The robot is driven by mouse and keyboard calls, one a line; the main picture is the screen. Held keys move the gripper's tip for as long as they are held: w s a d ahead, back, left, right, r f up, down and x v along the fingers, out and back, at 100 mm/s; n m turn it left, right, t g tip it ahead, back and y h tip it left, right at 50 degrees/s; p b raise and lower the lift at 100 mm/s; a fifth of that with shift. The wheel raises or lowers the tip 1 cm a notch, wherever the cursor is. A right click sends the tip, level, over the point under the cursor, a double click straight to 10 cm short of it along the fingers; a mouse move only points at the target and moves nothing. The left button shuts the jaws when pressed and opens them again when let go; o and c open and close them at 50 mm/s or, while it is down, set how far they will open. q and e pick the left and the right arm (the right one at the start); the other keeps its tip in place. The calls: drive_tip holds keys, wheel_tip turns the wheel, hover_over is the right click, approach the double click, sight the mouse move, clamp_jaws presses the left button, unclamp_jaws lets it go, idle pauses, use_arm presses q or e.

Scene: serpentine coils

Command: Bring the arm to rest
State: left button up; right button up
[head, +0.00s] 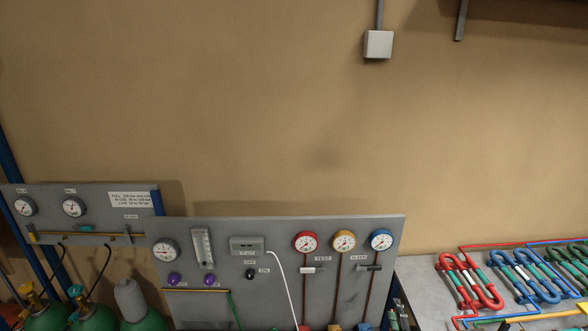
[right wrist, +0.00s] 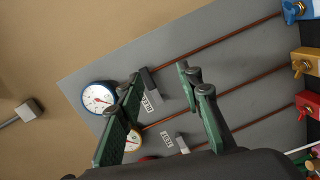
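My right gripper (right wrist: 160,85) shows in the right wrist view with its two green-padded fingers wide apart and nothing between them. Beyond it is the grey gauge panel (right wrist: 210,65), with a black-handled lever valve (right wrist: 150,82) showing past the gap between the fingers. In the head view the right gripper (head: 398,319) shows only as small green and dark parts at the bottom edge, by the right edge of the grey gauge panel (head: 215,279). My left gripper is in neither view.
The panel carries red (head: 305,242), yellow (head: 343,241) and blue (head: 381,240) gauges. Green cylinders (head: 92,318) stand at lower left. A grey table (head: 418,272) with red (head: 468,282), blue (head: 525,277) and green coils (head: 570,268) is at right. The wall above is mostly bare.

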drive_tip(key=s+d+f+m+g+h, duration=0.1)
drive_tip(key=s+d+f+m+g, duration=0.1)
drive_tip(key=s+f+m+g, duration=0.45)
drive_tip(key=s+d+f+m+g, duration=0.1)
drive_tip(key=s+f+m, duration=0.2)
drive_tip(key=s+f, duration=0.75)
drive_tip(key=s+a+f+m+g+y, duration=0.1)
drive_tip(key=s+a+f+m+g, duration=0.15)
drive_tip(key=s, duration=0.85)
drive_tip(key=s+a+f+m+g+y, duration=0.1)
drive_tip(key=s+a+m+g+y, duration=0.15)
drive_tip(key=s, duration=0.75)
wheel_tip(320, 180, down, 37)
drive_tip(key=s+a+g+b, duration=0.1)
drive_tip(key=s+g+b, duration=0.1)
drive_tip(key=b, duration=0.5)
drive_tip(key=s+f+b, duration=0.3)
drive_tip(key=s+f, duration=0.6)
drive_tip(key=f, duration=0.3)
drive_tip(key=s+f+n+g+b, duration=0.1)
drive_tip(key=s+f+b, duration=0.2)
drive_tip(key=s+f, duration=0.7)
drive_tip(key=shift+s+f+b, duration=0.2)
drive_tip(key=shift+f+b, duration=0.1)
drive_tip(key=shift+f, duration=0.55)
drive_tip(key=shift+n, duration=0.25)
